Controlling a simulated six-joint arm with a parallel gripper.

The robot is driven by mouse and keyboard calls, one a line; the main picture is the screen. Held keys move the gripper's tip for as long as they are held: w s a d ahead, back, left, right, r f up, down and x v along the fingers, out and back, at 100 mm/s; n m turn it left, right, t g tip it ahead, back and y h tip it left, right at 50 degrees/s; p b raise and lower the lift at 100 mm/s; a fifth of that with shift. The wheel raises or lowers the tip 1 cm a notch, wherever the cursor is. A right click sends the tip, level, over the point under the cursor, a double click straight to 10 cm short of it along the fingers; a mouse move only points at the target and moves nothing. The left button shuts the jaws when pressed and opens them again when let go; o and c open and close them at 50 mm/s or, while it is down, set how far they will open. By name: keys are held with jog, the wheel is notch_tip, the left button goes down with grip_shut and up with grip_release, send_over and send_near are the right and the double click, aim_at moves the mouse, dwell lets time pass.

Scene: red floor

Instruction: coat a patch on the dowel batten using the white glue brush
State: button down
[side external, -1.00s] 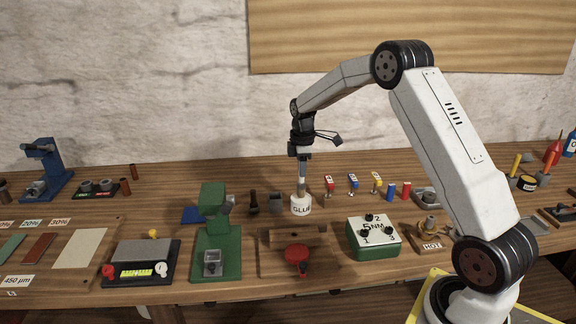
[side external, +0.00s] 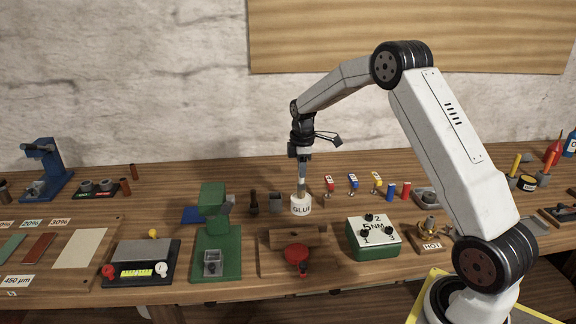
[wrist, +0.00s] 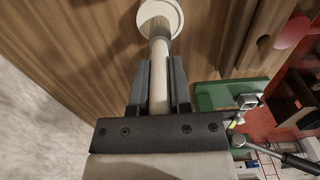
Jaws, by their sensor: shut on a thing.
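My gripper (side external: 302,160) points down above the white pot marked GLUE (side external: 300,205). It is shut on the pale handle of the glue brush (wrist: 160,80), and both fingers (wrist: 160,88) lie along it in the wrist view. The brush is about upright and its lower end meets the glue pot (wrist: 170,12); the bristles are hidden. I cannot tell how deep the brush sits. The brown wooden batten (side external: 297,238) lies in a holder with a red knob (side external: 297,254), in front of the pot.
A green press (side external: 216,235) stands left of the batten holder. A green-and-white box with black knobs (side external: 373,237) stands to its right. Small red, blue and yellow items (side external: 353,182) stand right of the pot. A scale-like device (side external: 142,262) is further left.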

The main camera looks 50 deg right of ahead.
jog(key=shift+f, duration=0.4)
dwell(0.9)
jog(key=shift+r, duration=0.15)
jog(key=shift+r, duration=3.4)
jog(key=s+a+f+m, duration=0.1)
jog(key=a+m, duration=0.3)
jog(key=a, duration=0.6)
jog(key=s+a+f+m, duration=0.2)
jog(key=s+a+m, duration=0.2)
jog(key=a, duration=0.7)
jog(key=shift+s+a+f+m, duration=0.2)
jog(key=shift+s+f+m, duration=0.1)
jog(key=shift+m, duration=0.2)
